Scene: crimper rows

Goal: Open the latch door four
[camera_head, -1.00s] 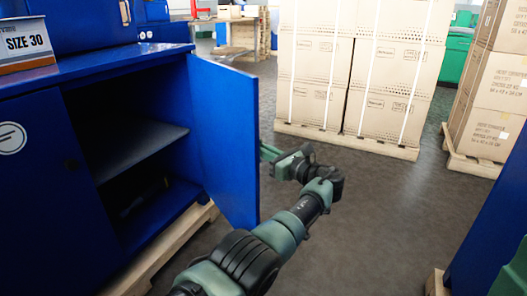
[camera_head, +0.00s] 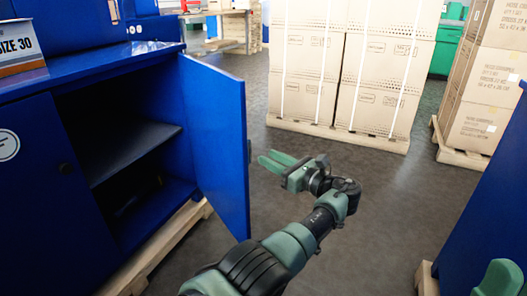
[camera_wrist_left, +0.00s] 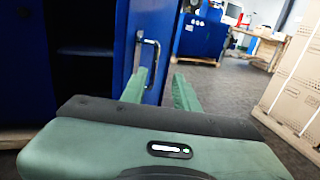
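The blue cabinet door (camera_head: 215,140) stands swung wide open, showing the dark inside of the cabinet. It also shows in the left wrist view (camera_wrist_left: 125,45), with a metal bar handle (camera_wrist_left: 152,62) on its outer face. My left gripper (camera_head: 270,160) is just right of the door's free edge, apart from it in the head view. In the left wrist view its two green fingers (camera_wrist_left: 160,92) are spread with nothing between them, and the handle lies beyond their tips. A green part at the lower right of the head view seems to be my right arm; its gripper is not visible.
A grey shelf (camera_head: 130,150) is inside the cabinet, which stands on a wooden pallet (camera_head: 165,250). Stacked cartons (camera_head: 350,70) stand behind, with more cartons (camera_head: 485,90) at the right. A blue unit (camera_head: 490,200) is at the near right. Grey floor (camera_head: 385,190) between is clear.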

